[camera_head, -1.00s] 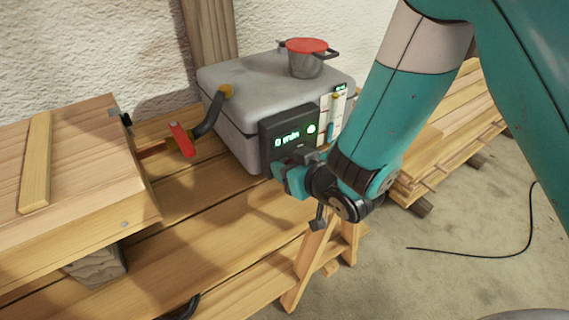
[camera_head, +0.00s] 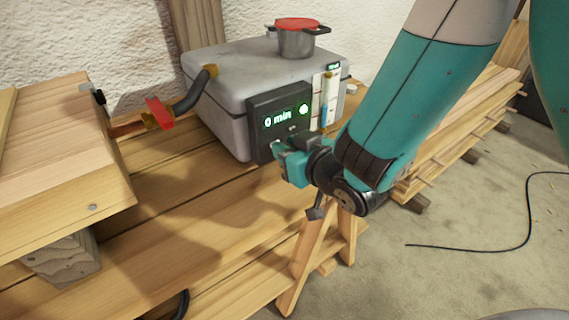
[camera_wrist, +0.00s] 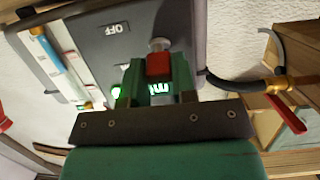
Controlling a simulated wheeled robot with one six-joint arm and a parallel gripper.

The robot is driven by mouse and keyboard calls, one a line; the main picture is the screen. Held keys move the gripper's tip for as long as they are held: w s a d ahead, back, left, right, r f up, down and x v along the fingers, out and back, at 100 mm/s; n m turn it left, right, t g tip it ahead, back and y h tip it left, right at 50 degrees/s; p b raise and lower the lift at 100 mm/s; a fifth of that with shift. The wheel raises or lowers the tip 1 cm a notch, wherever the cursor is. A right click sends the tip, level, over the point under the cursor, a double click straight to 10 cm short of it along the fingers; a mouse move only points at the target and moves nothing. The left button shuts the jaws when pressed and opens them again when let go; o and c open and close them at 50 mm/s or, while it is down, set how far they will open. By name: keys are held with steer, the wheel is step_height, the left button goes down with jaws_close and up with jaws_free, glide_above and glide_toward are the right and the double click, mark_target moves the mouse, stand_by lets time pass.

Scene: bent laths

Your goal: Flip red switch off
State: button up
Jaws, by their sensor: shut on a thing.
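The red switch (camera_wrist: 158,66) sits on the dark control panel (camera_wrist: 100,45) of the grey box. In the wrist view it lies between the two fingers of my gripper (camera_wrist: 157,82), which is shut on it. A white "OFF" label is on the panel beside the switch, and the panel appears upside down there. In the head view my gripper (camera_head: 287,154) is at the lower part of the panel (camera_head: 262,148), below the green "0 min" display. The switch is hidden there by the gripper.
The grey steam box (camera_head: 225,70) carries a pot with a red lid (camera_head: 297,38). A dark hose (camera_head: 190,96) with a red-handled valve (camera_head: 158,113) runs from its left side to a wooden box (camera_head: 60,165). A sawhorse (camera_head: 305,260) and stacked planks (camera_head: 450,130) stand at the right.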

steer(key=f+b, duration=0.1)
steer(key=b, duration=0.3)
steer(key=shift+t+y, duration=0.3)
steer(key=shift+t, duration=0.1)
steer(key=shift+s+r+b, duration=0.1)
steer(key=shift+r+b, duration=0.15)
steer(key=shift+b, duration=0.4)
steer(key=o, duration=0.9)
steer(key=shift+a, duration=0.1)
steer(key=shift+s, duration=0.1)
